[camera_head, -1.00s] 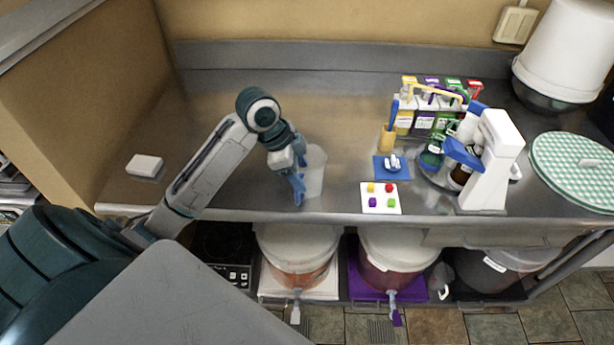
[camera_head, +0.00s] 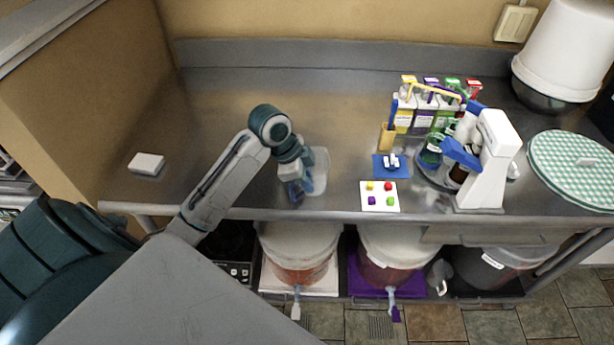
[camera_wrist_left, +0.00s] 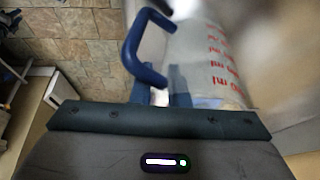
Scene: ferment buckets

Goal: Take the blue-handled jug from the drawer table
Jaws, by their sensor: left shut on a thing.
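The clear jug (camera_head: 320,172) stands out faintly at the front edge of the metal drawer table (camera_head: 235,185), left of the white card with colored blocks. In the left wrist view its clear body (camera_wrist_left: 212,65) with red markings and its blue handle (camera_wrist_left: 132,48) show close up. My left gripper (camera_head: 296,192) is at the jug's left side. In the left wrist view its fingers (camera_wrist_left: 160,92) are shut on the handle's lower part. I cannot tell whether the jug's base touches the table. My right gripper is not in view.
A white block (camera_head: 146,163) lies at the table's left. To the right are a card with colored blocks (camera_head: 380,196), a blue mat (camera_head: 391,174), a bottle rack (camera_head: 432,112) and a white stand (camera_head: 488,165). Buckets (camera_head: 300,245) sit below. The table behind the jug is clear.

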